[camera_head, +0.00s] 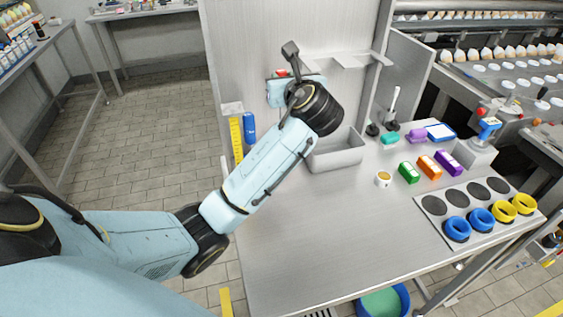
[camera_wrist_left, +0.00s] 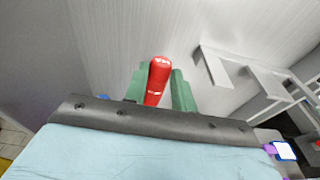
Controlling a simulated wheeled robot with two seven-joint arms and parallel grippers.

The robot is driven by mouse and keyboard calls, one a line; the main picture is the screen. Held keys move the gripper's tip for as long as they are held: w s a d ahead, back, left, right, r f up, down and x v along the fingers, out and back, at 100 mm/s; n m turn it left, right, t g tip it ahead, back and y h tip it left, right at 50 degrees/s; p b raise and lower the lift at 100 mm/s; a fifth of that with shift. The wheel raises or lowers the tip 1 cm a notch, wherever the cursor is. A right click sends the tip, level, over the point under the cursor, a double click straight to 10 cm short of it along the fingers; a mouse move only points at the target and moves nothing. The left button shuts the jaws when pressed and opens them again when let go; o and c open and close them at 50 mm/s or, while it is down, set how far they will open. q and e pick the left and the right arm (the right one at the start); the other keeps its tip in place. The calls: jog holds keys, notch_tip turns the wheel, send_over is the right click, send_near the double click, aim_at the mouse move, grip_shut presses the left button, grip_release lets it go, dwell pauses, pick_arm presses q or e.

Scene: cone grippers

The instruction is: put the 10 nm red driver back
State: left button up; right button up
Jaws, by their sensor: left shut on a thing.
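My left gripper (camera_head: 282,76) is raised in front of the metal back panel, mostly hidden behind its own wrist in the head view. In the left wrist view, its green fingers (camera_wrist_left: 159,86) are shut on the red driver (camera_wrist_left: 158,78). The driver's red handle, with small white marks, stands up between the fingers; its lower part is hidden. Only a bit of red shows in the head view. A metal bracket shelf (camera_head: 345,62) juts from the panel, right of the gripper; it also shows at right in the left wrist view (camera_wrist_left: 252,72). My right gripper is out of view.
A grey metal bin (camera_head: 338,155) stands below the gripper. A blue object (camera_head: 249,128) and a yellow strip (camera_head: 236,138) are at the panel's left edge. Coloured blocks, a white cup (camera_head: 383,179) and a ring plate (camera_head: 470,228) lie right. The front left bench is clear.

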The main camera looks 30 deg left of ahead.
pick_arm(q)
jog(key=f, duration=0.1)
send_over(282, 113)
jog(key=v, duration=0.2)
notch_tip(282, 113, down, 5)
jog(key=f+b, duration=0.1)
jog(key=f, duration=0.1)
jog(key=f+b, duration=0.1)
jog(key=f, duration=0.1)
jog(key=shift+s+d+f, duration=0.15)
jog(key=shift+s+f, duration=0.05)
jog(key=shift+f, duration=0.05)
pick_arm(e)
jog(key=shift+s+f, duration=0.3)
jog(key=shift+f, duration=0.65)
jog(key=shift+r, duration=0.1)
pick_arm(q)
jog(key=o, duration=1)
jog(key=shift+f, duration=0.1)
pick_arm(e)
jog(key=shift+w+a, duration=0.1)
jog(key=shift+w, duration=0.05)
